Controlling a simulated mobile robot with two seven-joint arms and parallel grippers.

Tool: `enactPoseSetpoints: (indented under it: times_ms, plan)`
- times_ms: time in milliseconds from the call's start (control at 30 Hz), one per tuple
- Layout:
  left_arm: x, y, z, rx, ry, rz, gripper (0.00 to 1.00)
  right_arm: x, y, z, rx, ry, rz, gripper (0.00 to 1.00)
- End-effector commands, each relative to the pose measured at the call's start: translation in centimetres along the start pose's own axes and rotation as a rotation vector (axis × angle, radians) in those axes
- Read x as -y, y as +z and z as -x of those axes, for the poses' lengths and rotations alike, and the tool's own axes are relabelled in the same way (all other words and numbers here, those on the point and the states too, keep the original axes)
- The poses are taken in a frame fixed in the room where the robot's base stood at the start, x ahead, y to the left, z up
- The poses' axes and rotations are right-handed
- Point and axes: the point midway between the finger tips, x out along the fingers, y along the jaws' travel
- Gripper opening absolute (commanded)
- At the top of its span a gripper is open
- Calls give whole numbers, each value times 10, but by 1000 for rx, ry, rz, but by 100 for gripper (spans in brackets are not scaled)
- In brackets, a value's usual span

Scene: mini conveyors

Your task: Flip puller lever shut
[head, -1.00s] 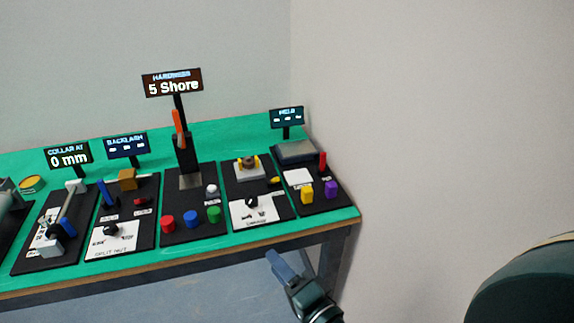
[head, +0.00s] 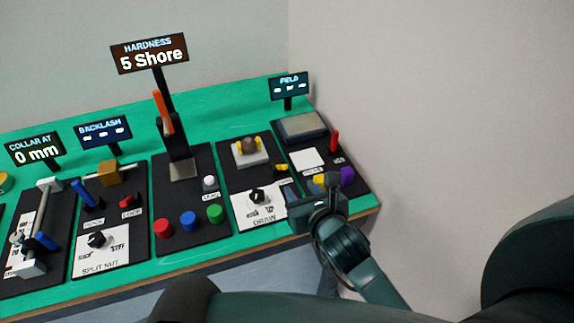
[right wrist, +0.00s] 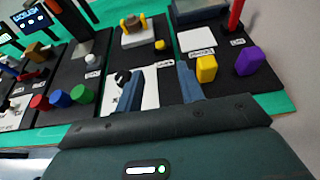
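The station marked DRAW has a black board (head: 236,182) with a pale block (head: 250,153) carrying yellow jaws (head: 250,144), which looks like the puller. A small yellow lever (head: 283,168) lies low near its right edge; it also shows in the right wrist view (right wrist: 160,45). I cannot read its label. A black knob (head: 257,195) sits on the white plate in front. My right gripper (right wrist: 160,88) is open and empty, its two blue-grey fingers apart over the front right of this board, nearer the front edge than the lever. My left gripper is out of view.
The FIELD station to the right has a red lever (head: 334,141), a yellow block (right wrist: 206,68) beside my right finger and a purple block (head: 347,175). Red, blue and green buttons (head: 189,220) stand to the left. A wall (head: 430,120) closes the right side.

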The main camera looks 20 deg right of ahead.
Motion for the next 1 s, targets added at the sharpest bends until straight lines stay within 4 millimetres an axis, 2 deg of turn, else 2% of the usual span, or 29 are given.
enactPoseSetpoints:
  times_ms: [300,500,700,1000]
  plan:
    - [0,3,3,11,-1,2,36,0,2,-68,1,-1,0,38]
    - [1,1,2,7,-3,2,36,0,1,-98,2,-1,3,38]
    - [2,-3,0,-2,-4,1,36,1,1,-112,2,-1,2,38]
    - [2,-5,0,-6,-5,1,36,1,1,-114,2,-1,3,38]
